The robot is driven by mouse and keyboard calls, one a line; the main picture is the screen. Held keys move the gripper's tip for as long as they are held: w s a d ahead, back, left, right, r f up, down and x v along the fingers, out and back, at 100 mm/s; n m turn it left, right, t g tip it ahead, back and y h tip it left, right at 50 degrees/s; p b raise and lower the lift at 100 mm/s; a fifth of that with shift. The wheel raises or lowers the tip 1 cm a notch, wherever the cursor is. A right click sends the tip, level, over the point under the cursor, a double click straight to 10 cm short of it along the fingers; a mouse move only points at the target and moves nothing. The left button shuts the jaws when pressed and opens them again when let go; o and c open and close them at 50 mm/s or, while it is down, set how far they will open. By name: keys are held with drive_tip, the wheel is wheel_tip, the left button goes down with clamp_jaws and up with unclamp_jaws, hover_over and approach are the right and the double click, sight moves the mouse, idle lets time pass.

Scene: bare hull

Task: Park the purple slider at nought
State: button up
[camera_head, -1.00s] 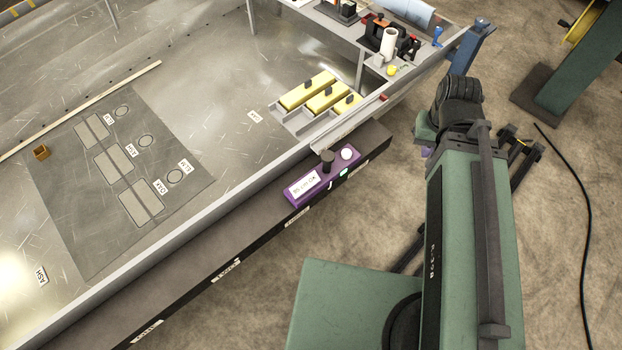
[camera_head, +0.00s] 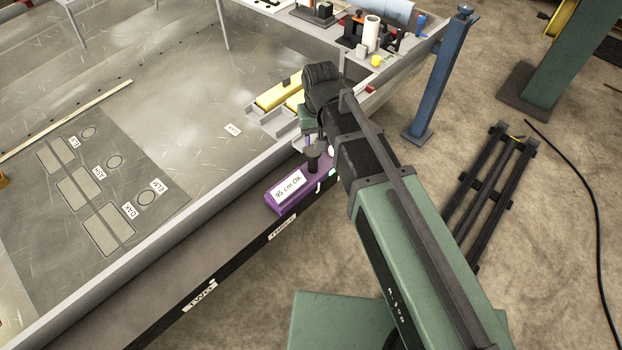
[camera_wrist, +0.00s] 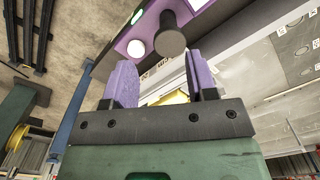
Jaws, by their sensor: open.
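The purple slider (camera_head: 284,192) sits on a dark rail (camera_head: 225,245) along the trough's near side, just up-right of the label THREE (camera_head: 282,228). Its plate reads "95 cm OK". A dark round knob (camera_head: 315,155) stands on it; my arm partly covers its far end. In the wrist view, the knob (camera_wrist: 170,38) and the slider's purple body (camera_wrist: 130,42) lie beyond the fingertips. My gripper (camera_wrist: 163,80) is open and empty, its purple-padded fingers apart, with the knob ahead of the gap between them. No label reading nought shows.
The label TWO (camera_head: 200,297) is farther down-left on the rail. Yellow blocks (camera_head: 277,91) lie in a grey holder behind the slider. A blue post (camera_head: 440,75) stands right of my arm. The rail down-left of the slider looks clear.

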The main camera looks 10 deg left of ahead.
sight(313, 151)
drive_tip(key=shift+w+a+f+m+p, duration=0.1)
drive_tip(key=shift+w+a+m+p, duration=0.4)
drive_tip(key=shift+w+a+p, duration=0.4)
drive_tip(key=shift+w+b, duration=0.1)
drive_tip(key=shift+b, duration=0.2)
wheel_tip(313, 151, down, 11)
drive_tip(key=b, duration=1)
drive_tip(key=shift+b, duration=0.4)
drive_tip(key=shift+c, duration=0.4)
clamp_jaws()
